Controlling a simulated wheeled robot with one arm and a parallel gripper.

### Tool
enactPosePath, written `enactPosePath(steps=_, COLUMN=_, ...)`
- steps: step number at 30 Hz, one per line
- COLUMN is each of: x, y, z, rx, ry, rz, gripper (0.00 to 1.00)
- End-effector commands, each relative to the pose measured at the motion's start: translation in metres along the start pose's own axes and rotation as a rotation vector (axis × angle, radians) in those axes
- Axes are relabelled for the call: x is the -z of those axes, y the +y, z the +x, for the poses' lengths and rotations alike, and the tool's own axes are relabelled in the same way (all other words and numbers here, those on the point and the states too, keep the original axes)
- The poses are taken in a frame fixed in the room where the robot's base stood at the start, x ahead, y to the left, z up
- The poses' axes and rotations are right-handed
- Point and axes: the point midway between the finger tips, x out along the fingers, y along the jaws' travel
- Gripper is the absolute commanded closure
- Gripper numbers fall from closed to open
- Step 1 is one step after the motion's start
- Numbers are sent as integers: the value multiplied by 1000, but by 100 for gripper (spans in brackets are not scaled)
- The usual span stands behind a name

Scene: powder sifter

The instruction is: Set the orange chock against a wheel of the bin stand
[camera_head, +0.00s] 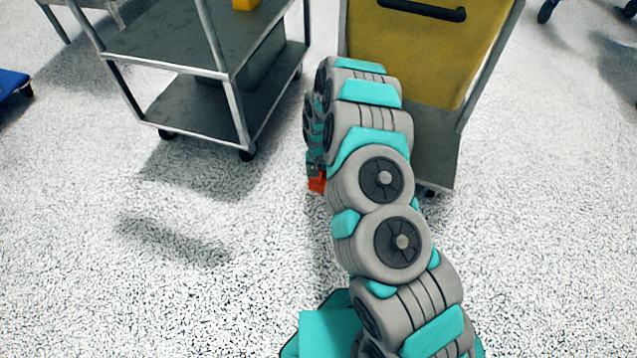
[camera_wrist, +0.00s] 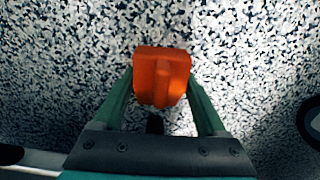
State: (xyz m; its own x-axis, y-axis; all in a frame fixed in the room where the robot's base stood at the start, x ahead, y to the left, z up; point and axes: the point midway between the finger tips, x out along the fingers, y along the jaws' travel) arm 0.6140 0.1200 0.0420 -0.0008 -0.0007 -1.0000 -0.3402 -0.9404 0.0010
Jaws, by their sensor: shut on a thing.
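The orange chock (camera_wrist: 150,75) is held between the two fingers of my gripper (camera_wrist: 160,88) in the wrist view. In the head view a small part of the chock (camera_head: 317,185) shows just left of my arm, low over the speckled floor. My gripper is mostly hidden behind my arm there. The bin stand (camera_head: 440,150) carries a yellow bin (camera_head: 425,50) and stands beyond and to the right of the chock. Its wheels are mostly hidden by my arm and its lower shelf. A dark wheel-like round shape (camera_wrist: 312,125) shows at the right edge of the wrist view, apart from the chock.
A grey two-shelf cart (camera_head: 165,40) on casters stands left of my arm, with a dark box (camera_head: 250,65) on its lower shelf. A blue item (camera_head: 12,83) is at the far left. The floor in front and at the right is clear.

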Motion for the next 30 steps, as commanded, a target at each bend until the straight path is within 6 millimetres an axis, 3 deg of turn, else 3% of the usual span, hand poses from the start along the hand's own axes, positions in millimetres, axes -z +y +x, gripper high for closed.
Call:
enactPosePath(steps=12, x=7, y=2, z=-1, rx=3, ry=6, rz=3, gripper=94)
enactPosePath(steps=13, x=7, y=2, z=-1, rx=3, ry=6, rz=3, gripper=25)
enactPosePath(steps=20, x=6, y=2, z=0, rx=3, ry=5, rz=4, gripper=0)
enactPosePath(steps=30, x=6, y=2, z=-5, rx=3, ry=5, rz=5, gripper=0)
